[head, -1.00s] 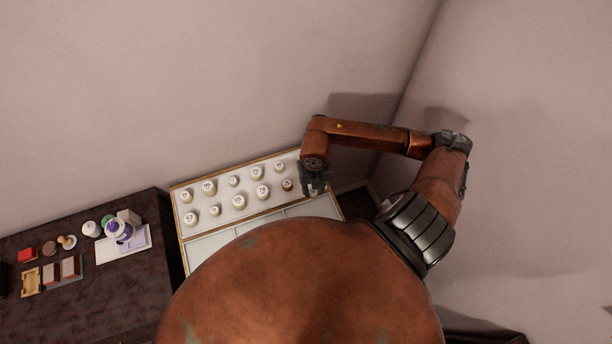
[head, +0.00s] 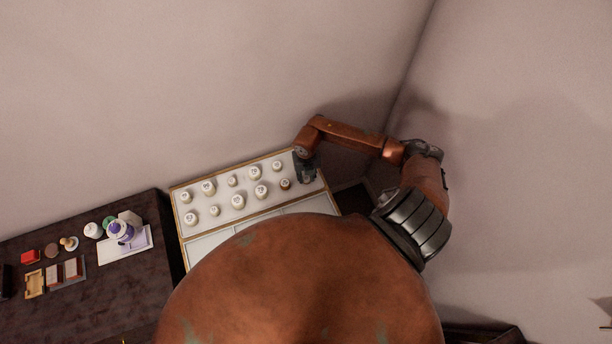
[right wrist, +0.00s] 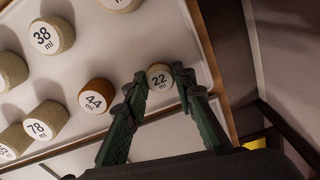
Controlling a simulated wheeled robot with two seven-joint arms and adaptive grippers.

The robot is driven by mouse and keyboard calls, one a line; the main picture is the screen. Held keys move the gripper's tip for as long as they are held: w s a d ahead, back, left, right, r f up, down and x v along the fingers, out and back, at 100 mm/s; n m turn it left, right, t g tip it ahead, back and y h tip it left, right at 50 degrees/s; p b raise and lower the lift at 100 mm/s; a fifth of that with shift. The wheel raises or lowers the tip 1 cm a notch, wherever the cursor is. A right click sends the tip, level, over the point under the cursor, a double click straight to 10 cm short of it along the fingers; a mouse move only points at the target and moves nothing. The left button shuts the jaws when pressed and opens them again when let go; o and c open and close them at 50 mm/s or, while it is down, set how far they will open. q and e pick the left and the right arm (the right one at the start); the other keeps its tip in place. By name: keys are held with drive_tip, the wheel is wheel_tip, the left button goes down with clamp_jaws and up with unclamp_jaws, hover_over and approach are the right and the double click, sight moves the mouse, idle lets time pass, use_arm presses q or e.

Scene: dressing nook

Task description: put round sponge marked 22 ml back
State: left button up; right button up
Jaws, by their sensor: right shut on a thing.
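The round sponge marked 22 ml (right wrist: 160,77) is pale cork-coloured with a white labelled top. It shows between the fingertips of my right gripper (right wrist: 160,84) in the right wrist view. The gripper is shut on it, over the white board close to its wood-edged side. In the head view my right gripper (head: 306,178) is at the right end of the board (head: 262,215) and hides the sponge. Whether the sponge touches the board I cannot tell. My left gripper is not in view.
A brown piece marked 44 ml (right wrist: 97,96) stands just left of the gripper. Pieces marked 38 (right wrist: 51,36) and 78 (right wrist: 46,120) stand farther left among several others. A dark table (head: 90,285) with small items is at left. Walls rise behind and at right.

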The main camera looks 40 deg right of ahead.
sight(306, 178)
drive_tip(key=shift+f, duration=0.1)
drive_tip(key=shift+f, duration=0.15)
drive_tip(key=o, duration=0.9)
drive_tip(key=shift+c, duration=0.2)
drive_tip(key=shift+r, duration=0.35)
wheel_tip(306, 178, up, 12)
drive_tip(key=b, duration=0.1)
drive_tip(key=shift+b, duration=0.3)
drive_tip(key=shift+f, duration=0.15)
